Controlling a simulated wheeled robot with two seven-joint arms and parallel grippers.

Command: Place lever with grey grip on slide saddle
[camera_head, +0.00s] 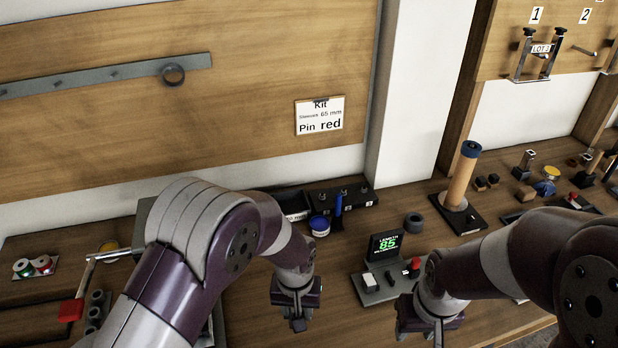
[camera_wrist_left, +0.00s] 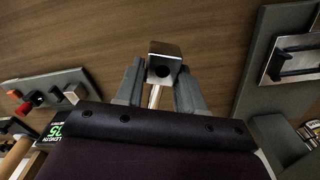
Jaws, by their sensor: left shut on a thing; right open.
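My left gripper (camera_head: 297,308) is above the wooden bench, left of the display box. In the left wrist view its fingers (camera_wrist_left: 160,88) are shut on a metal piece (camera_wrist_left: 164,50) with a squared end, a dark hole and a thin shiny rod. I cannot tell whether this is the lever; no grey grip is clear on it. A bright metal plate with a dark bar (camera_wrist_left: 292,60) sits on a grey body at the right of that view; I cannot confirm it as the slide saddle. My right gripper (camera_head: 436,332) is open near the display box, its fingertips partly cut off.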

